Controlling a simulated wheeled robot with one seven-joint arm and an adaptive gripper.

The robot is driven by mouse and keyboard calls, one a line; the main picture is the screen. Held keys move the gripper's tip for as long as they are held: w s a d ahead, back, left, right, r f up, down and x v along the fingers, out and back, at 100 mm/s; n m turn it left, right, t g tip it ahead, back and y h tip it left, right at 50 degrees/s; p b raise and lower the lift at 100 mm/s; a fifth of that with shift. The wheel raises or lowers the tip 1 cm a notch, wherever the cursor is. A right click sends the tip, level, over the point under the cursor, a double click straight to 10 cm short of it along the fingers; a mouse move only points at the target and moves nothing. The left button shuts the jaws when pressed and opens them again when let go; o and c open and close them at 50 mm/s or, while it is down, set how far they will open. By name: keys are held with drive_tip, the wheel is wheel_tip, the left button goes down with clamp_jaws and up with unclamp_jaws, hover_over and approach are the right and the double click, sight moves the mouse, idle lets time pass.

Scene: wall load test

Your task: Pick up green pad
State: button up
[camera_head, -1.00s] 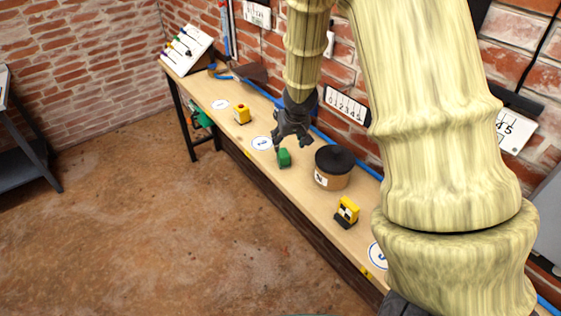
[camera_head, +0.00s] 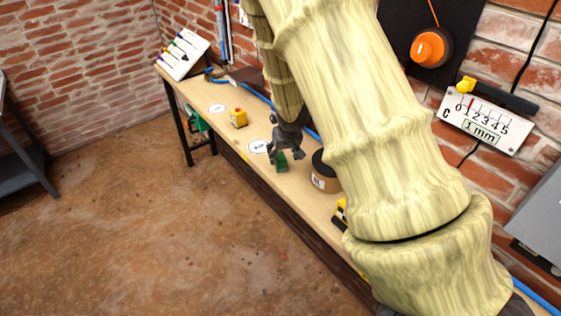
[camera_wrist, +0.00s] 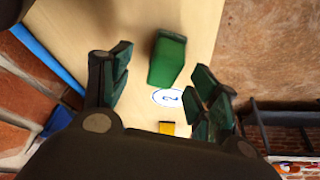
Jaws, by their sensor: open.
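The green pad (camera_head: 281,162) is a small green block on the wooden bench, beside a white round marker. In the wrist view the green pad (camera_wrist: 167,60) stands between and just beyond my open fingers, with a gap on both sides. My gripper (camera_head: 284,147) is above and close to the pad in the head view. My gripper also shows in the wrist view (camera_wrist: 163,90), its two dark fingers spread and empty. Whether a fingertip touches the pad cannot be told.
A brown pot with a black lid (camera_head: 325,172) stands close to the right of the pad. A yellow block (camera_head: 238,118) sits farther along the bench (camera_head: 205,92). A blue hose (camera_head: 258,95) runs along the brick wall. A yellow-black block is partly hidden by my arm.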

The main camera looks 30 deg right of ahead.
sight(281, 156)
drive_tip(key=shift+w+a+f, duration=0.1)
drive_tip(key=shift+w+f, duration=0.15)
drive_tip(key=shift+f, duration=0.3)
drive_tip(key=shift+w+a+f, duration=0.1)
drive_tip(key=shift+w+f, duration=0.15)
drive_tip(key=shift+f, duration=0.3)
drive_tip(key=shift+x, duration=1)
drive_tip(key=shift+d, duration=0.1)
drive_tip(key=c, duration=1.2)
drive_tip(key=shift+r, duration=0.15)
drive_tip(key=shift+r, duration=1.55)
drive_tip(key=s+a+b, duration=0.1)
drive_tip(key=s+a, duration=0.1)
drive_tip(key=s, duration=0.2)
drive_tip(key=s+a+r+b, duration=0.1)
drive_tip(key=s+a+b, duration=0.1)
drive_tip(key=s, duration=0.3)
drive_tip(key=s+a+b, duration=0.2)
drive_tip(key=s+a, duration=0.2)
drive_tip(key=s, duration=0.1)
drive_tip(key=shift+r, duration=0.35)
